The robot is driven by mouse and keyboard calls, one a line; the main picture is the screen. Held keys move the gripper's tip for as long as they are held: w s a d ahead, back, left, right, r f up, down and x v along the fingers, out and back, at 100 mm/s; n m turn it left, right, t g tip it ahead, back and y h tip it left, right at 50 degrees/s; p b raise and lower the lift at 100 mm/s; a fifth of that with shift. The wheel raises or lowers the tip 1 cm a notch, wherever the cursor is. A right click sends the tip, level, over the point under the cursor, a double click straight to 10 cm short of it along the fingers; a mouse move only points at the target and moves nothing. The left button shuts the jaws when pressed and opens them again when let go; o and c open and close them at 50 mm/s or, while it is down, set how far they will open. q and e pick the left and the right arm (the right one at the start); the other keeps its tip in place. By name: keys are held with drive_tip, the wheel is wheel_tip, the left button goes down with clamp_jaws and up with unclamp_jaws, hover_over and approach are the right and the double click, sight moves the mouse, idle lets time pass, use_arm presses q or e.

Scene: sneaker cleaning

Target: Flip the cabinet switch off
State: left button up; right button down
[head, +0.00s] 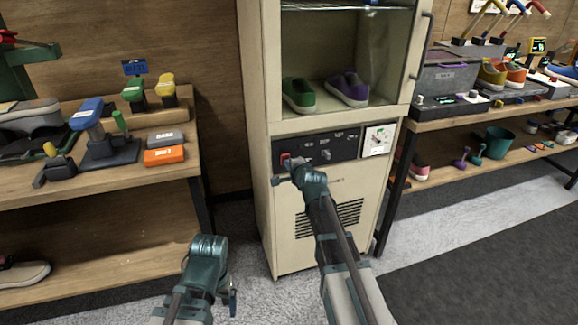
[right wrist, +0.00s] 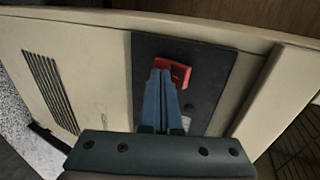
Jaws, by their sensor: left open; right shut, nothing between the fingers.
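The cream cabinet (head: 257,90) stands in the middle of the head view. Its dark control panel (head: 345,146) carries a red switch (head: 284,158) at the left end. In the right wrist view the red switch (right wrist: 174,71) sits on the dark panel (right wrist: 205,62). My right gripper (head: 290,165) is shut and empty, with its blue fingertips (right wrist: 160,76) right at the switch; they seem to touch or nearly touch it. Part of the switch is hidden behind the fingertips. My left gripper (head: 232,290) is open and empty, low in front of the left shelf, away from the cabinet.
Green shoes (head: 298,95) and purple shoes (head: 348,88) stand inside the cabinet. A white dial plate (head: 378,140) is at the panel's right end. A wooden shelf with brushes and boxes (head: 165,156) is on the left, another shelf (head: 480,117) on the right. Grey floor lies between.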

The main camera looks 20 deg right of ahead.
drive_tip(key=shift+w, duration=0.1)
drive_tip(key=shift+w+r+p, duration=0.2)
drive_tip(key=shift+r+p, duration=0.65)
drive_tip(key=p+v, duration=0.5)
drive_tip(key=v, duration=0.9)
drive_tip(key=shift+s, duration=0.25)
drive_tip(key=shift+f, duration=0.25)
drive_tip(key=shift+s+a+f+b, duration=0.15)
drive_tip(key=shift+f+b, duration=0.2)
